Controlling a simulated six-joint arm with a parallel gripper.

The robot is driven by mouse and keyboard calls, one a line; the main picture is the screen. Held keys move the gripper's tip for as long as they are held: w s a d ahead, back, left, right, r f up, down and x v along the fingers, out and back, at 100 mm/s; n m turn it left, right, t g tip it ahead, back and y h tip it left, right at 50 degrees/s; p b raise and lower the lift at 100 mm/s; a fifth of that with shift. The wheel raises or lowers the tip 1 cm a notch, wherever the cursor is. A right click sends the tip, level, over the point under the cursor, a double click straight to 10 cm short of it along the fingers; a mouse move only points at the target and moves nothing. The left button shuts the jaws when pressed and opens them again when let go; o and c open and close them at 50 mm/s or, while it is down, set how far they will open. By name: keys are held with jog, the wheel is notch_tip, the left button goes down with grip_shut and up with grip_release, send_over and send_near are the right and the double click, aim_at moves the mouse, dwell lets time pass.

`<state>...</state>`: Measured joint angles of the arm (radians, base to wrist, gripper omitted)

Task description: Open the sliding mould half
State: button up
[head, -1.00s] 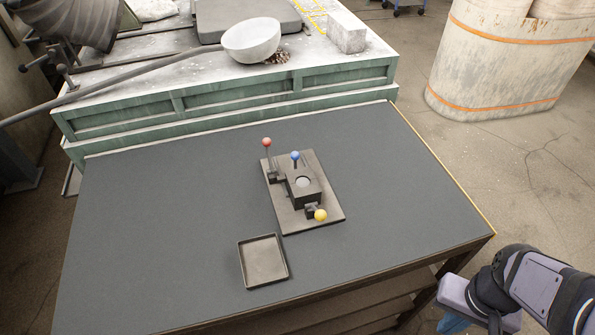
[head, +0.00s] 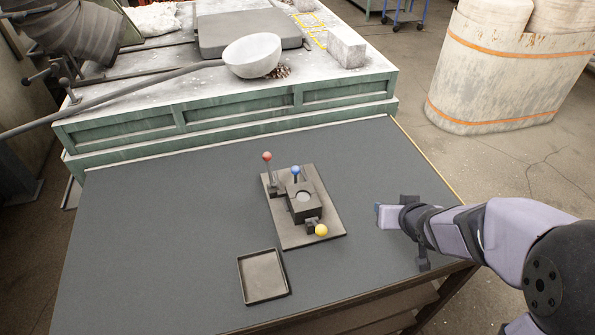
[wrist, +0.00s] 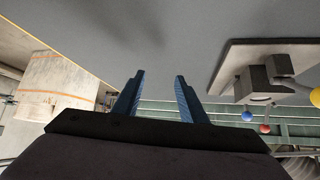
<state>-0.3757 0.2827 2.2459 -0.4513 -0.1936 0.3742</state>
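The mould (head: 303,203) is a dark block on a base plate (head: 329,229) in the middle of the table, with a pale round spot on top. It has a red-knobbed lever (head: 267,157), a blue knob (head: 295,170) and a yellow knob (head: 321,230). I cannot tell whether its halves are apart. My gripper (head: 378,210) is to the right of the mould, apart from it, above the table. In the wrist view its two blue fingers (wrist: 157,92) are spread with nothing between them. There the mould (wrist: 258,84) shows at the right, with the yellow knob (wrist: 316,97) at the edge.
An empty square tray (head: 285,272) lies in front of the mould. Behind the table is a green-sided bench (head: 240,110) with a ladle bowl (head: 252,55) whose long handle runs left. The table's left side is clear.

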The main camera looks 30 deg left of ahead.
jog(key=a+r+n+y, duration=0.2)
jog(key=a+y, duration=0.2)
jog(key=a, duration=0.8)
jog(key=n+g+y, duration=0.2)
jog(key=y, duration=0.2)
send_near(298, 172)
jog(key=x, duration=0.4)
jog(key=shift+s+a, duration=0.15)
jog(key=shift+t, duration=0.3)
jog(key=shift+p+x, duration=1.15)
jog(key=shift+x, duration=2.45)
jog(key=shift+f, duration=0.1)
grip_shut()
